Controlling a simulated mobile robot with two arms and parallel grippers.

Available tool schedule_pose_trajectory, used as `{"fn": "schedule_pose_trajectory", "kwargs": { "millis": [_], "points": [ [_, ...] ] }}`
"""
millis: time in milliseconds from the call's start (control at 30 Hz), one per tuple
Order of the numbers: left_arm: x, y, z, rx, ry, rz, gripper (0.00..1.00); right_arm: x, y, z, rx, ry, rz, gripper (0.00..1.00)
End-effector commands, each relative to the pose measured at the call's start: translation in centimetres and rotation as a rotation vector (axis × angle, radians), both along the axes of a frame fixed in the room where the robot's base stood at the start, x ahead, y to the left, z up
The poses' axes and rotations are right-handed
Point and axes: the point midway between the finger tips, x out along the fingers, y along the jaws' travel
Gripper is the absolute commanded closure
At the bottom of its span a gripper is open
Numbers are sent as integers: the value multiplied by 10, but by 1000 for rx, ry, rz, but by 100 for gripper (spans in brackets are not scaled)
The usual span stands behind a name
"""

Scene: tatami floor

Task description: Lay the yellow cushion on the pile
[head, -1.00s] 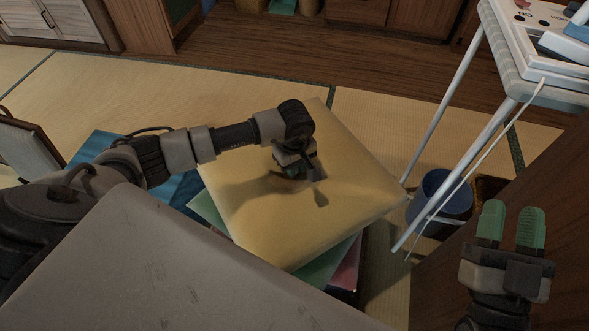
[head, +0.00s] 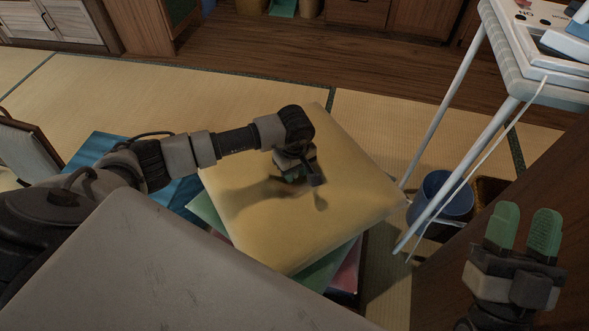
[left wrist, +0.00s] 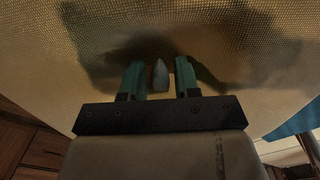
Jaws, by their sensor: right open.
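The yellow cushion (head: 350,190) lies over a pile, turned a little against it. The edges of a green cushion (head: 325,268) and a pink one (head: 347,278) show below it. My left gripper (head: 295,172) is over the middle of the yellow cushion. In the left wrist view its two green fingers (left wrist: 160,80) stand apart, with a small grey pointed piece (left wrist: 160,75) between them and gaps at its sides. Whether they touch the cloth is hard to tell. My right gripper (head: 520,232) is open and empty at the lower right.
A blue flat item (head: 105,150) lies left of the pile, partly behind my arm. A white-legged stand (head: 440,115) and a blue bin (head: 447,195) are to the right. Dark wood (head: 540,170) borders the right. Bare tatami (head: 240,85) lies behind the pile.

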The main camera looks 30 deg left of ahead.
Motion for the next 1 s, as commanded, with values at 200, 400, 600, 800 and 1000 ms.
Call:
{"fn": "schedule_pose_trajectory", "kwargs": {
  "millis": [200, 400, 600, 800, 1000],
  "points": [
    [0, 0, 0, 0, 0, 0, 56, 1, 0, 1, -1, 0, 1, 57],
    [0, 0, 1, 0, 0, 0, 56, 1, 1, 1, -1, 5, 1, 57],
    [1, 0, 12, -1, -3, 0, 56, 11, 1, -12, -38, 141, -4, 57],
    [1, 1, 41, 1, -3, 0, 56, 22, -1, -35, -98, 351, -18, 57],
    [1, 1, 72, 0, -4, 0, 56, 27, -4, -62, -156, 568, -31, 57]
  ]
}}
